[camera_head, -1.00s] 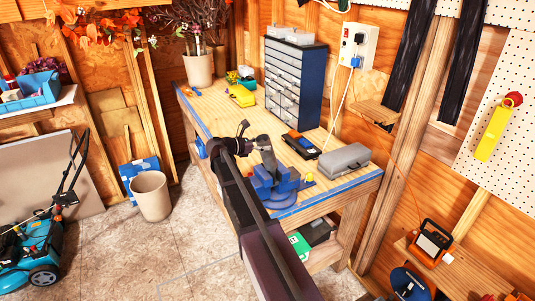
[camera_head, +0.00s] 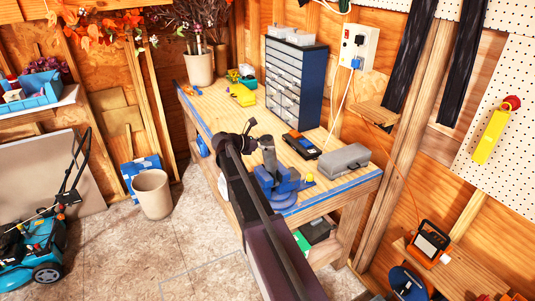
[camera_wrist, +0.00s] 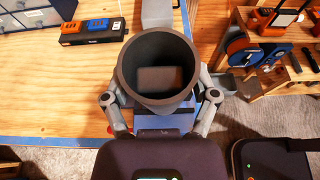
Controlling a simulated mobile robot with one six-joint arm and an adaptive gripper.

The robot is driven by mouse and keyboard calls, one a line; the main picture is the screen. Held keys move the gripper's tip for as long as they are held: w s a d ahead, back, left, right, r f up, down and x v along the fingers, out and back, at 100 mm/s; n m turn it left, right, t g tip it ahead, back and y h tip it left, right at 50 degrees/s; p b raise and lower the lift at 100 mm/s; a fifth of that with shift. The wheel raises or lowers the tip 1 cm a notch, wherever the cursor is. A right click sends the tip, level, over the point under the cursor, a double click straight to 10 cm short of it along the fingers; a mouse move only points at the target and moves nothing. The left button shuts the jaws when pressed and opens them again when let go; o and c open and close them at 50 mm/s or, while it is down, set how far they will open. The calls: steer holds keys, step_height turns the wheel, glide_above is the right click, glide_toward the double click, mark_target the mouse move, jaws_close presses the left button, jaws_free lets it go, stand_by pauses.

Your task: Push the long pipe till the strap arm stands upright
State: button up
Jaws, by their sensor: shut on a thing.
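In the wrist view a dark grey hollow pipe end (camera_wrist: 157,97) faces the camera, and a grey block shows down inside its bore. My gripper (camera_wrist: 160,100) has one finger on each side of the pipe end and is shut on it. In the head view my gripper (camera_head: 250,140) is beside a grey tilted piece (camera_head: 268,154) above the blue vise (camera_head: 276,185) on the bench. My arm hides much of the pipe there. I cannot make out the strap arm or its angle for certain.
The wooden bench (camera_head: 228,112) carries a grey case (camera_head: 344,158), an orange-and-black device (camera_head: 301,144) and a blue drawer cabinet (camera_head: 296,82). A beige bin (camera_head: 152,193) and a teal mower (camera_head: 32,245) stand on the floor at left. Some floor between bin and bench is clear.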

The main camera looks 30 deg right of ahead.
steer(key=shift+d+r+y+p, duration=0.2)
steer(key=shift+d+y+p, duration=0.75)
steer(key=shift+p, duration=0.65)
stand_by(0.3)
steer(key=shift+d+y+p, duration=0.3)
steer(key=shift+y+p, duration=0.15)
steer(key=shift+p, duration=0.05)
steer(key=shift+f, duration=0.1)
steer(key=o, duration=1)
